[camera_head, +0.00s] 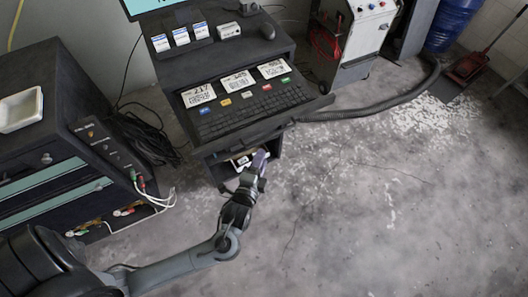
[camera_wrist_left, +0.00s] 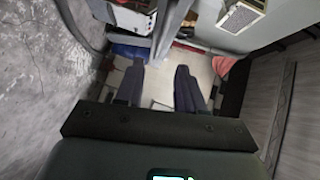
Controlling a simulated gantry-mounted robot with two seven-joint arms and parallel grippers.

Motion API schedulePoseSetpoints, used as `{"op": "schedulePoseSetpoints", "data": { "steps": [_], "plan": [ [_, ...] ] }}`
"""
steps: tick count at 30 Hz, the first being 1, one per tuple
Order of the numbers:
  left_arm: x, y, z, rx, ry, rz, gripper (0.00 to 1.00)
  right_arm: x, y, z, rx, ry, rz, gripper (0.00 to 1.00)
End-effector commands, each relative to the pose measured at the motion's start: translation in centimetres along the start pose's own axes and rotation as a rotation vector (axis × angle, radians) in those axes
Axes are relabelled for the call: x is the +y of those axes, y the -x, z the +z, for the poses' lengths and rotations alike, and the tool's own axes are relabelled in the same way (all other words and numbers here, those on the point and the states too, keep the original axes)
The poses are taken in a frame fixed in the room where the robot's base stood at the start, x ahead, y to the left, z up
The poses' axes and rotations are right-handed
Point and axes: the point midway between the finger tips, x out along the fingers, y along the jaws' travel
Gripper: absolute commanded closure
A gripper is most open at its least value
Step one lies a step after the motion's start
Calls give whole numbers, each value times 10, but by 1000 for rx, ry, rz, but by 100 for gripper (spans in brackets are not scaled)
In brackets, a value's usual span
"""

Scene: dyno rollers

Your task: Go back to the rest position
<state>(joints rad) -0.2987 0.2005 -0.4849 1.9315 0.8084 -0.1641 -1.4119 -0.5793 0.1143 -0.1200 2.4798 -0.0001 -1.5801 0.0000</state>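My left arm reaches in from the lower left of the head view. My left gripper (camera_head: 258,164) is at the lower shelf or drawer (camera_head: 226,170) under the console's keyboard. In the left wrist view the gripper's two dark fingers (camera_wrist_left: 158,78) stand apart, with no held object visible between them. A pale surface shows behind the fingers. From the head view I cannot tell whether the gripper touches the shelf. My right gripper is in neither view.
The black console (camera_head: 180,72) with its keyboard (camera_head: 250,105) stands close above the gripper. A dark cabinet (camera_head: 60,140) with cables is at left. A hose (camera_head: 380,106) runs from the keyboard's right side. The concrete floor (camera_head: 380,220) at right is clear.

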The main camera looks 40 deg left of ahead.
Motion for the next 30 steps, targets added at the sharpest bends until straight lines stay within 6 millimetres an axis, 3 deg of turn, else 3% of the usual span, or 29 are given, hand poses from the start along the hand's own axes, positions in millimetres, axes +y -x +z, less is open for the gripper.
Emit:
{"op": "schedulePoseSetpoints", "data": {
  "steps": [17, 23, 26, 30],
  "plan": [
    [-1, 8, 0, 0, 0, 0, 62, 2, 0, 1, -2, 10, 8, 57],
    [-6, 18, 3, -10, -5, 25, 62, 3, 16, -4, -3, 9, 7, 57],
    [-22, 27, 15, -36, 2, 37, 62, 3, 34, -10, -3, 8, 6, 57],
    [-62, 40, 20, -24, 62, 105, 62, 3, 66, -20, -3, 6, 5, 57]
  ]
}}
